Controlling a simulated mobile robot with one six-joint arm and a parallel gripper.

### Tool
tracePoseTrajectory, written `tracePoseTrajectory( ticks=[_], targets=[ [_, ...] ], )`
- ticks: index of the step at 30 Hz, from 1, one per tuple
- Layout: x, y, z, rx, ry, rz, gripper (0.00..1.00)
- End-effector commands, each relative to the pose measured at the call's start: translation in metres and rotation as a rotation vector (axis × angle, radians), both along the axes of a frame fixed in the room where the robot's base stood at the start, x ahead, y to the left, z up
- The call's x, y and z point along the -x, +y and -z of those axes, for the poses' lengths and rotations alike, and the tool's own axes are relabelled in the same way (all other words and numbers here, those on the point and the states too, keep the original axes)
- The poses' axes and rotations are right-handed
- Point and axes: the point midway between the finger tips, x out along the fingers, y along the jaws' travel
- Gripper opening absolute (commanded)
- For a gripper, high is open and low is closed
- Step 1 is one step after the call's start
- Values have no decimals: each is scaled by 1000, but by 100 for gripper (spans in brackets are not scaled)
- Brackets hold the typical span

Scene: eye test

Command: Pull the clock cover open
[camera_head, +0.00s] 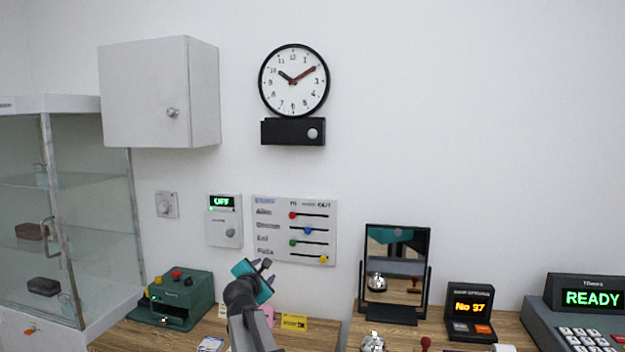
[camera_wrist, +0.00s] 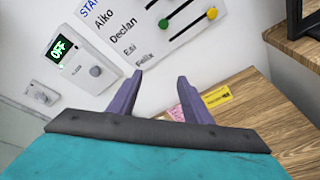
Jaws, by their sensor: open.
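A round wall clock (camera_head: 293,92) with a black rim, white face and red minute hand hangs high on the white wall. Right under it is a black box or panel (camera_head: 283,132) with a round pale knob (camera_head: 312,133) at its right; I cannot tell whether this is the clock cover. My gripper (camera_head: 264,265) is low in the head view, well below the clock and apart from it. In the wrist view my gripper (camera_wrist: 166,92) has its two purple fingers spread with nothing between them. The clock is outside the wrist view.
A wall cabinet (camera_head: 145,95) hangs left of the clock. An in/out board (camera_head: 294,230) and an OFF switch box (camera_head: 224,220) are on the wall near my gripper. A mirror (camera_head: 397,262), green machine (camera_head: 180,297) and register (camera_head: 580,315) stand below. The wall right of the clock is bare.

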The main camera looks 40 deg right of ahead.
Motion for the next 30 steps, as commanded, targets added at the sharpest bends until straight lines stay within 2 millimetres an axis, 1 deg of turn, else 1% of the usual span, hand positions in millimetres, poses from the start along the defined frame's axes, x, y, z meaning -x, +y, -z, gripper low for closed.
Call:
tracePoseTrajectory(
  ticks=[1, 2, 3, 5, 6, 8, 9, 11, 12, 14, 15, 18, 21, 24, 27, 30],
  targets=[
    [2, -16, -32, 82, 15, -5, 45],
    [4, -22, -49, 132, 29, -10, 45],
    [7, -31, -71, 199, 49, -14, 45],
    [12, -44, -105, 299, 80, -17, 45],
    [16, -52, -128, 367, 104, -16, 45],
    [23, -62, -161, 467, 143, -11, 45],
    [29, -69, -183, 533, 170, -6, 45],
    [38, -78, -216, 633, 214, 5, 45],
    [44, -83, -238, 699, 245, 13, 45],
    [53, -89, -268, 793, 293, 29, 45],
    [60, -93, -287, 849, 324, 41, 45],
    [74, -98, -325, 971, 397, 68, 45],
    [84, -101, -352, 1053, 451, 91, 45],
    [90, -102, -366, 1100, 483, 103, 45],
    [92, -102, -370, 1116, 496, 108, 45],
    [92, -102, -370, 1117, 496, 108, 45]
  ],
)
